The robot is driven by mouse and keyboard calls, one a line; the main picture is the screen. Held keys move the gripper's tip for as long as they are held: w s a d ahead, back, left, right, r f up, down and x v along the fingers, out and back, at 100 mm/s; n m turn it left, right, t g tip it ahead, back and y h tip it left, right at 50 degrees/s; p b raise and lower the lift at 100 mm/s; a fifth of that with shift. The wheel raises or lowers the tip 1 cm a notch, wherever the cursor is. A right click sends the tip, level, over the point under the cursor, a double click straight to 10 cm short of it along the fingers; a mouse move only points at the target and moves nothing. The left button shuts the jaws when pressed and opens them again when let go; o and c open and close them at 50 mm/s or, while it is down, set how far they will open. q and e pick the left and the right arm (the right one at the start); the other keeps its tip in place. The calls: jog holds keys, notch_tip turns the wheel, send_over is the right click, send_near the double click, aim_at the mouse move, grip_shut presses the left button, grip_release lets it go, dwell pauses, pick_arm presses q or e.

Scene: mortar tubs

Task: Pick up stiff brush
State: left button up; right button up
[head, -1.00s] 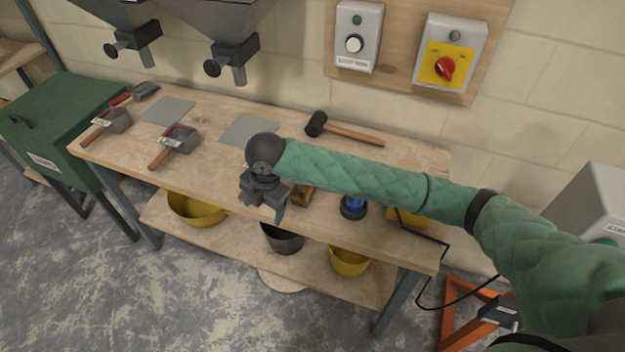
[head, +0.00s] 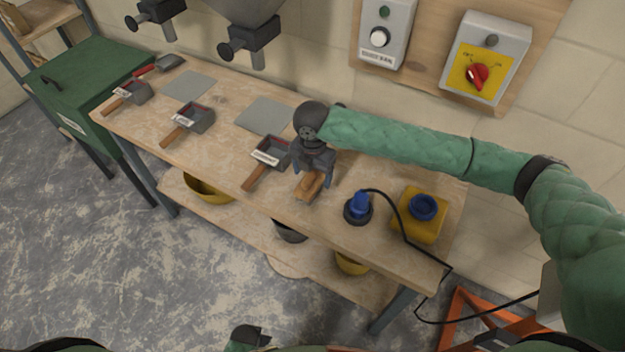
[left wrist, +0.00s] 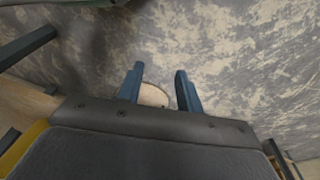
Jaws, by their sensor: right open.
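A small wooden block-like thing, which looks like the stiff brush (head: 309,187), lies on the workbench (head: 230,190) near its front edge. My right gripper (head: 313,186) is open and points down over it, with one finger on either side. Whether the fingers touch it I cannot tell; the gripper hides its back part. My left gripper (left wrist: 160,88) is open and empty, above the floor in the left wrist view. A dark part of my left arm shows low in the head view.
Several wooden-handled scoops (head: 187,123) lie along the bench, one just left of my right gripper. A blue corded tool (head: 358,207) and a yellow box (head: 418,228) stand to the right. Grey hoppers hang above; tubs (head: 208,190) sit on the lower shelf.

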aim_at(312, 173)
notch_tip(312, 173, down, 3)
jog(key=shift+w+a+r+p, duration=0.1)
jog(key=shift+w+r+p, duration=0.1)
jog(key=shift+p, duration=0.5)
jog(key=shift+s+f, duration=0.1)
jog(key=shift+f, duration=0.65)
pick_arm(q)
jog(key=f, duration=0.1)
jog(key=a+f, duration=0.1)
jog(key=f, duration=0.1)
jog(key=s+f, duration=0.1)
jog(key=shift+a+f, duration=0.25)
jog(key=shift+a, duration=0.05)
pick_arm(e)
jog(key=c, duration=1.1)
jog(key=shift+r, duration=0.1)
jog(key=shift+c, duration=0.2)
